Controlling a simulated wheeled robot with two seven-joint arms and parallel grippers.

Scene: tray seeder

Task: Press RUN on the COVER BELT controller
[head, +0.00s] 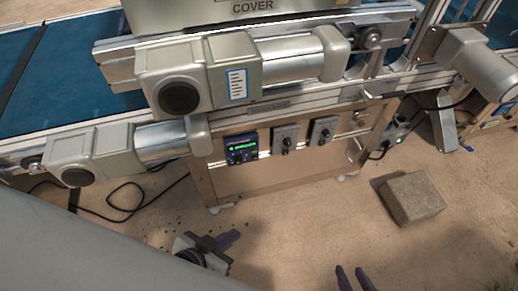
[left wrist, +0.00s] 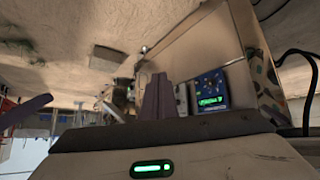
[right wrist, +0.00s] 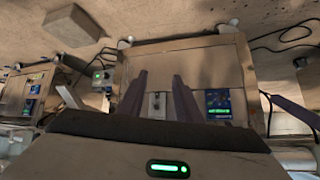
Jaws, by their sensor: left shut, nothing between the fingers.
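A small blue controller (head: 241,149) with a lit green display is mounted at the left of the metal frame's front panel, below the machine marked COVER. Its own lettering is too small to read. It also shows in the left wrist view (left wrist: 210,88) and the right wrist view (right wrist: 218,104). My left gripper (head: 228,240) is shut and empty, below and in front of the controller, apart from it. In the left wrist view its closed fingers (left wrist: 158,98) are left of the controller. My right gripper (head: 355,278) is open and empty, lower right, farther from the panel.
Two grey knob boxes (head: 286,138) sit right of the controller on the same panel. Motor housings (head: 182,88) and a blue belt (head: 80,60) overhang above. A grey block (head: 411,198) lies on the floor at right. Black cables (head: 125,195) run along the floor at left.

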